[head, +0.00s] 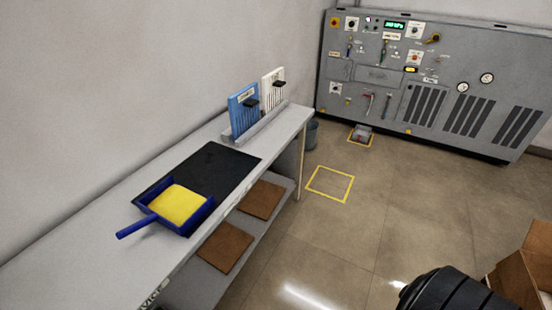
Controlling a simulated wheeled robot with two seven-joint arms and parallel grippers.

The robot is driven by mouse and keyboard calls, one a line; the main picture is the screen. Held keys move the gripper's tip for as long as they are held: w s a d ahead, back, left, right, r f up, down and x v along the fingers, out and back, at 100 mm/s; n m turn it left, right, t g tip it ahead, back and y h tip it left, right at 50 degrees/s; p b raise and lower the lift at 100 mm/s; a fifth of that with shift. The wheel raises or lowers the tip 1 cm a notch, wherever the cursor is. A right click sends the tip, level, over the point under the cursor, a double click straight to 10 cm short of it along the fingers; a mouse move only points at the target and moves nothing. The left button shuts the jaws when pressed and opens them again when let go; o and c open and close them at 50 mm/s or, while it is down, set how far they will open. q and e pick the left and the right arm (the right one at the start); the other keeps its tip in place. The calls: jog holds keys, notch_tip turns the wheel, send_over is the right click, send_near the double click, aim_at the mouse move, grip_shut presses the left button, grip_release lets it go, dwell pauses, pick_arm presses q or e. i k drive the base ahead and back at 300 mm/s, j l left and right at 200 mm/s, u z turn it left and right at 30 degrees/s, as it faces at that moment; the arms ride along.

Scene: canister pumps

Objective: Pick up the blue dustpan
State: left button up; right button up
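The blue dustpan (203,216) lies on the grey bench (65,262) at the left of the head view. It rests on the front part of a black mat (222,162), and its corner comes close to the bench's front edge. Its handle (133,230) points to the lower left, over the bare bench top. A flat yellow layer (178,204) fills the inside of the pan; I cannot tell what it is. Neither of my grippers shows in this view.
A blue rack panel (241,108) and a white one (268,85) stand at the bench's far end. Brown boards (226,246) lie on the lower shelf. A grey control cabinet (400,75), an open carton (530,262) and a black ribbed object (450,290) are right.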

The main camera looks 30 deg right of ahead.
aim_at(178, 208)
jog(key=k+j+z, duration=0.25)
jog(key=z, duration=0.25)
jog(key=k+j+z, duration=0.3)
jog(key=z, duration=0.15)
jog(key=k+j+z, duration=0.1)
jog(key=k+z, duration=0.4)
jog(key=i, duration=0.1)
